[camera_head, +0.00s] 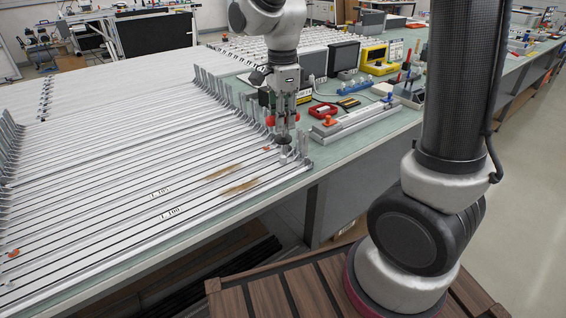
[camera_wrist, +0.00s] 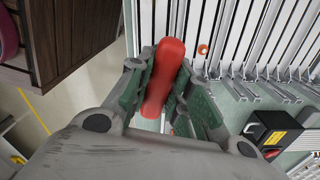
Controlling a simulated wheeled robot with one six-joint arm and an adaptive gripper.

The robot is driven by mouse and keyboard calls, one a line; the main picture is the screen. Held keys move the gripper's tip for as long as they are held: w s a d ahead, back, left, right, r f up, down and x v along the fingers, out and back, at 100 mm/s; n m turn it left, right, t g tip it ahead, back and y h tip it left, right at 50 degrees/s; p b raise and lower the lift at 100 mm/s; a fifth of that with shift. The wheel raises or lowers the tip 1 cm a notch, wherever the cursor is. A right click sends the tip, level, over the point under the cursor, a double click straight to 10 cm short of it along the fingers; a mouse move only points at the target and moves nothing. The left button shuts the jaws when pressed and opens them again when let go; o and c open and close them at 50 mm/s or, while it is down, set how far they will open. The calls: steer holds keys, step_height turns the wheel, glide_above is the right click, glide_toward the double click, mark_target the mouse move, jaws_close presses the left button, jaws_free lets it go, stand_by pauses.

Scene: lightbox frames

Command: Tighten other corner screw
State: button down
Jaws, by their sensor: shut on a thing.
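My gripper (camera_head: 284,122) points down over the right end of the lightbox frames (camera_head: 130,180), close to the corner of the nearest frames. In the wrist view my gripper (camera_wrist: 165,95) is shut on a red handle (camera_wrist: 164,72), which looks like a screwdriver's. The handle lies between the two green-grey finger pads. The tool's tip is hidden in the wrist view. In the head view a thin shaft seems to reach down to the frame corner (camera_head: 300,158), but contact cannot be told. The corner screw itself is too small to make out.
Upright metal brackets (camera_head: 240,105) line the frames' right ends. An aluminium bar with an orange part (camera_head: 330,121) lies right of my gripper. The bench's front edge is close by.

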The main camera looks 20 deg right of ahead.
steer(key=m, duration=0.8)
steer(key=shift+r+m, duration=0.95)
steer(key=shift+m, duration=0.65)
steer(key=n, duration=0.8)
steer(key=shift+n, duration=0.4)
steer(key=n, duration=0.8)
steer(key=shift+n, duration=0.3)
